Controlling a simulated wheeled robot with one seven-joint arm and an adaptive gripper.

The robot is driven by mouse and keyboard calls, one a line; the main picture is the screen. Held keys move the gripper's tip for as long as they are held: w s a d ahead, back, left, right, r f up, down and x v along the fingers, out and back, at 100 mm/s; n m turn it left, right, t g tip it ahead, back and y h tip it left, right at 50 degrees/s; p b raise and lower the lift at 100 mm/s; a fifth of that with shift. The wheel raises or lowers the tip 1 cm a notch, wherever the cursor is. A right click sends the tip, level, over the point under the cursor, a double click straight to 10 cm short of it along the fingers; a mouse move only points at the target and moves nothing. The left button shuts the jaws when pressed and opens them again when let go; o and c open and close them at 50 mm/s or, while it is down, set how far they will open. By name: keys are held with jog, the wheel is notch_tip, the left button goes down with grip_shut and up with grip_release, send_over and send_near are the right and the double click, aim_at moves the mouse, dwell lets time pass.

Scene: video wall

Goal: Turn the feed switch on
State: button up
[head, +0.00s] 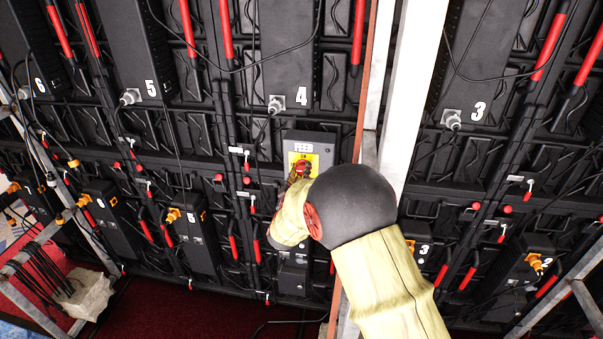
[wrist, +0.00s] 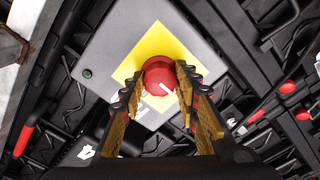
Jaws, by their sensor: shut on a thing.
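The feed switch is a red round knob (wrist: 160,78) with a white line on it, on a yellow plate (wrist: 158,45) on a grey box (wrist: 105,50). In the head view the grey box (head: 322,141) carries a FEED label, and the red knob (head: 301,167) is partly hidden by my gripper. My gripper (wrist: 161,92) has a finger on each side of the knob and is shut on it. In the head view my gripper (head: 298,175) reaches the box from below, in front of my arm. The white line on the knob is slanted; lettering on the plate is partly covered.
A black wall of panels with red handles surrounds the box. A black unit marked 4 (head: 288,50) with a cable is above it. A white post (head: 405,90) and a thin rusty rod (head: 366,80) stand just right of the box. Cables hang nearby.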

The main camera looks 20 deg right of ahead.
jog(key=c, duration=0.4)
jog(key=m+b, duration=0.3)
jog(key=m, duration=0.1)
jog(key=shift+f, duration=0.15)
jog(key=m+b, duration=0.8)
jog(key=m, duration=0.1)
jog(key=shift+m+b, duration=0.3)
jog(key=shift+m, duration=0.1)
jog(key=m+b, duration=0.3)
jog(key=m, duration=0.1)
jog(key=shift+b, duration=0.3)
jog(key=o, duration=1.1)
